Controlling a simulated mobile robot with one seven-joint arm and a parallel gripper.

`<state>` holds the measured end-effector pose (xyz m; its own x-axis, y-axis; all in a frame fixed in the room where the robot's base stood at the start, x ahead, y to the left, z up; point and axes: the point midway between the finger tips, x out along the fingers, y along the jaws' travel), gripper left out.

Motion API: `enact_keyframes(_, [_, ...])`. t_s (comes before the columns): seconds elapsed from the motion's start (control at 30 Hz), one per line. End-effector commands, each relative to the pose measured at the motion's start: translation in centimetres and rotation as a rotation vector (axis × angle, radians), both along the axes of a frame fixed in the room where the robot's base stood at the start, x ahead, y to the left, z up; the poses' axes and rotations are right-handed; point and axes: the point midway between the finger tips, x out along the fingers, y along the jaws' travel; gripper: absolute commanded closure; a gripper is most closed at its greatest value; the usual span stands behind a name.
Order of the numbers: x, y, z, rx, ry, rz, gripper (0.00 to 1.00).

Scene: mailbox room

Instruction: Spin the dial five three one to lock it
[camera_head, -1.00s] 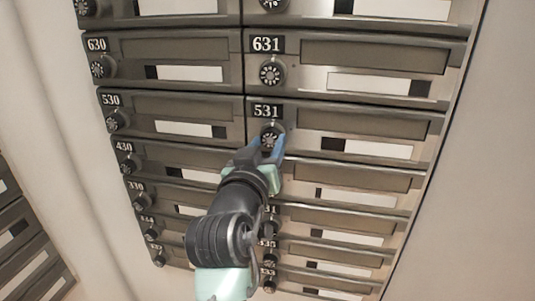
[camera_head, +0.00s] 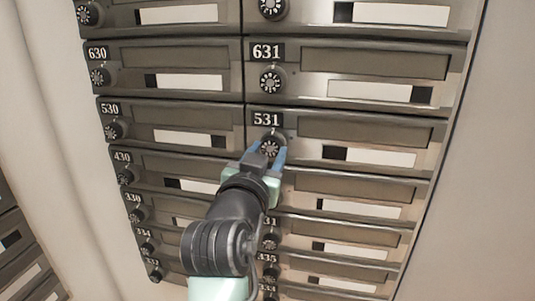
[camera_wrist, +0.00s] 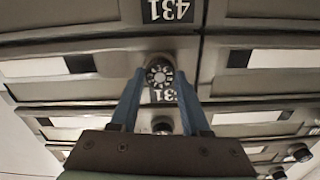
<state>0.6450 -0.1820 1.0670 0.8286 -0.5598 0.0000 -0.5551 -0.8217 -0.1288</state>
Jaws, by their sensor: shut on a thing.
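The dial (camera_head: 269,147) of mailbox 531 is a round black knob with white marks around its face, just under the white-on-black 531 label (camera_head: 267,119). In the head view my gripper (camera_head: 268,155) reaches it from below, its blue fingers partly covering it. In the wrist view the dial (camera_wrist: 159,75) sits between the two blue fingertips (camera_wrist: 160,78), one on each side. My gripper is shut on it. The mailbox labels appear upside down there. The dial's exact setting is too small to read.
The dial of 631 (camera_head: 270,80) is straight above. The dial of 530 (camera_head: 115,130) is to the left. Lower dials, such as one under my gripper (camera_head: 269,241), stand close to my arm. A bare wall (camera_head: 480,180) borders the mailboxes on the right.

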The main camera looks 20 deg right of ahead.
Motion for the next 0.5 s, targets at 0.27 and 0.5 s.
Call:
enact_keyframes(0.27, [0.01, 0.02, -0.02, -0.001, 0.002, 0.0, 0.28])
enact_keyframes(0.5, [0.0, 0.0, -0.01, -0.002, 0.001, 0.0, 0.23])
